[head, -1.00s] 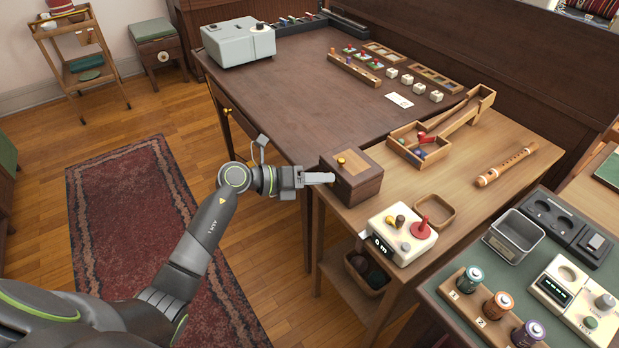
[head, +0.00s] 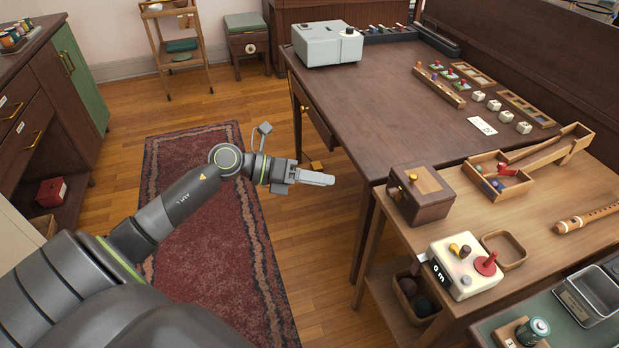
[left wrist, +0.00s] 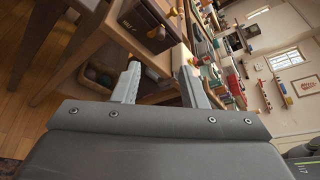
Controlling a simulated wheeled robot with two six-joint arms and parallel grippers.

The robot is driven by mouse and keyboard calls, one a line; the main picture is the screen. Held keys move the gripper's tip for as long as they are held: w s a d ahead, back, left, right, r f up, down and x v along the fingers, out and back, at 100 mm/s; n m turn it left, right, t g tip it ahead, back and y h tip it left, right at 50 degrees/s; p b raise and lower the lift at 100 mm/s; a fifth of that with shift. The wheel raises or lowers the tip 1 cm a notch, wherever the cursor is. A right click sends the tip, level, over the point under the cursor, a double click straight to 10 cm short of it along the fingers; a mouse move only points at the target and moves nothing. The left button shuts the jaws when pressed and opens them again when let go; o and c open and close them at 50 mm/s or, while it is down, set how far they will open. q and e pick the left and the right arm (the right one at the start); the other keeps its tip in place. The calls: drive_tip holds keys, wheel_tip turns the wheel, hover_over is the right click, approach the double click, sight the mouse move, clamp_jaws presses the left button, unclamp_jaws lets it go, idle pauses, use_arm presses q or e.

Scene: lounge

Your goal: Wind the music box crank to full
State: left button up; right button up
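The box (left wrist: 143,18) shows beyond the fingertips there. My right gripper is out of view.
The light wooden table (head: 470,222) also holds a white device (head: 465,267) with a red knob, an empty wooden tray (head: 504,250) and a marble box (head: 497,176). A large dark desk (head: 385,105) stands behind. Floor around the red rug (head: 205,250) is free.

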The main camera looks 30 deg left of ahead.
use_arm(q)
drive_tip(key=shift+v, duration=0.85)
drive_tip(key=w+a+f+n+t+y+p, duration=0.1)
drive_tip(key=a+f+n+t+y+p, duration=0.15)
drive_tip(key=a+f+n, duration=0.45)
drive_tip(key=w+a+f+n+t+y+p, duration=0.1)
drive_tip(key=a+f+n+t+y, duration=0.25)
drive_tip(key=n, duration=0.55)
drive_tip(key=s+a+f+n+g+y+p, duration=0.1)
drive_tip(key=s+a+f+n+y, duration=0.25)
drive_tip(key=f, duration=0.55)
drive_tip(key=s+f+n+g+y+p, duration=0.1)
drive_tip(key=s+f+n+y, duration=0.2)
drive_tip(key=s+f+n, duration=0.35)
drive_tip(key=s+d+f+n+g+y+p, duration=0.25)
drive_tip(key=s+f+n+g, duration=0.35)
drive_tip(key=s+f, duration=0.8)
drive_tip(key=s+d+f+n+g+h, duration=0.1)
drive_tip(key=s+d+f+n+g, duration=0.1)
drive_tip(key=s, duration=0.7)
drive_tip(key=s+d+f+n+g+p, duration=0.1)
drive_tip(key=s+d+f+n+g, duration=0.2)
drive_tip(key=s+d+f, duration=0.3)
drive_tip(key=s+d, duration=0.3)
drive_tip(key=s, duration=0.1)
drive_tip(key=shift+f+n+h, duration=0.2)
drive_tip(key=shift+n+h, duration=0.2)
